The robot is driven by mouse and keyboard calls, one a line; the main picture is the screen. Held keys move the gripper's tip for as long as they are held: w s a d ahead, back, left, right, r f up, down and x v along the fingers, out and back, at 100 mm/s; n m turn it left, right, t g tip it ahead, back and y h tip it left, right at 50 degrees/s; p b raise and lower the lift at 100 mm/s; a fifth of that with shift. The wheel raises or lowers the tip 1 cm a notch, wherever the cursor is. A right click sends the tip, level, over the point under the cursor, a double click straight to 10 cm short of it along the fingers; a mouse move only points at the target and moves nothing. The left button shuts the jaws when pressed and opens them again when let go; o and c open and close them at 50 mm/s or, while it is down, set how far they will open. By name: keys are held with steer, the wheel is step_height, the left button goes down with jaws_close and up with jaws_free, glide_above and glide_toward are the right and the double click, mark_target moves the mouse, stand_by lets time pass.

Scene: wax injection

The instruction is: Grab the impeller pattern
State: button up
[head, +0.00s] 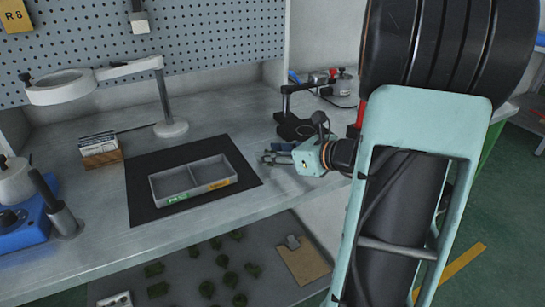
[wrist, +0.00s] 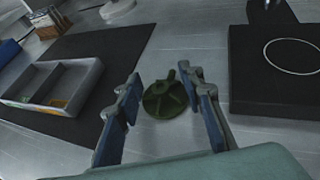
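The impeller pattern, a dark green round piece with raised vanes and a small stub (wrist: 165,98), lies on the grey bench top in the wrist view. My gripper (wrist: 162,80) is open, with one blue-padded finger on each side of the pattern in that view and visible gaps to both. I cannot tell its exact height above the bench. In the head view my gripper (head: 267,156) is low over the bench, right of the black mat. I cannot make out the pattern clearly there.
A grey two-compartment tray (head: 193,194) sits on the black mat (head: 143,208), its compartments empty. A black press-like stand (head: 292,125) is close behind my gripper; its dark base (wrist: 275,95) shows right of the pattern. Several green pieces lie on the lower shelf with a clipboard (head: 303,261).

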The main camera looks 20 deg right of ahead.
steer(key=shift+f, duration=0.1)
steer(key=c, duration=0.4)
steer(key=shift+s, duration=0.1)
